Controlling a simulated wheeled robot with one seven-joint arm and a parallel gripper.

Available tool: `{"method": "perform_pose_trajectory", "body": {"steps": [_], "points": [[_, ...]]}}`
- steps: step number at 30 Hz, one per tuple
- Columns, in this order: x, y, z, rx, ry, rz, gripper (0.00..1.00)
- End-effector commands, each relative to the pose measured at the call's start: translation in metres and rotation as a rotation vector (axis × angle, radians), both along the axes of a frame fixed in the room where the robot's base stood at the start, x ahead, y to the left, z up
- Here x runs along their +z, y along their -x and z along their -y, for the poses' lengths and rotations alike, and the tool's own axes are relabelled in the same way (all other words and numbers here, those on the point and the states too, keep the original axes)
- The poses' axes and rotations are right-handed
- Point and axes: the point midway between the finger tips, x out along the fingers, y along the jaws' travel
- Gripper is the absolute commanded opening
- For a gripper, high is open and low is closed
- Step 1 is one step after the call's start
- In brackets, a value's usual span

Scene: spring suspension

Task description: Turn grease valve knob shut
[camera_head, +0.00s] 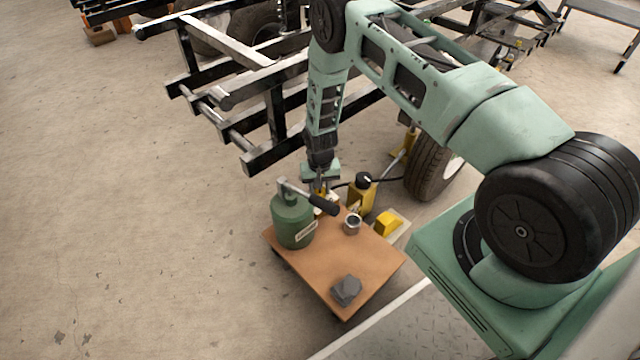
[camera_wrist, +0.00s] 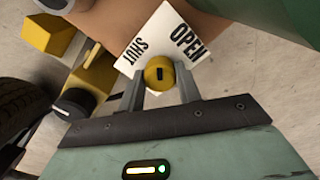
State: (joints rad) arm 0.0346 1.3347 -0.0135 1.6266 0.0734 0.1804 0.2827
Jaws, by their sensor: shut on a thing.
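The grease valve knob (camera_wrist: 159,73) is round and yellow with a short dark mark, seen in the wrist view. It sits by a white label plate (camera_wrist: 150,42) printed SHUT on the left and OPEN on the right. The dark mark runs roughly up and down in that view, between the two words. My gripper (camera_wrist: 160,84) has one finger on each side of the knob and is shut on it. In the head view my gripper (camera_head: 321,188) points down behind the black lever handle of the green grease canister (camera_head: 293,222); the knob is mostly hidden there.
The canister stands on a brown table top (camera_head: 320,270) with a metal cup (camera_head: 352,223) and a grey lump (camera_head: 346,290). A yellow bottle-like unit (camera_head: 361,195), a yellow block (camera_head: 388,222) and a tyre (camera_head: 434,168) are close on the right. A steel frame (camera_head: 240,130) stands behind.

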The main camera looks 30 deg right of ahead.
Motion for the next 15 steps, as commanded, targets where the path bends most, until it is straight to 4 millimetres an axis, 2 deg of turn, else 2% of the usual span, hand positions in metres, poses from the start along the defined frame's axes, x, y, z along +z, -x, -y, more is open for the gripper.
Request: {"method": "perform_pose_trajectory", "body": {"steps": [15], "points": [[0.0018, 0.0002, -0.0001, 0.479, -0.001, -0.001, 0.11]]}}
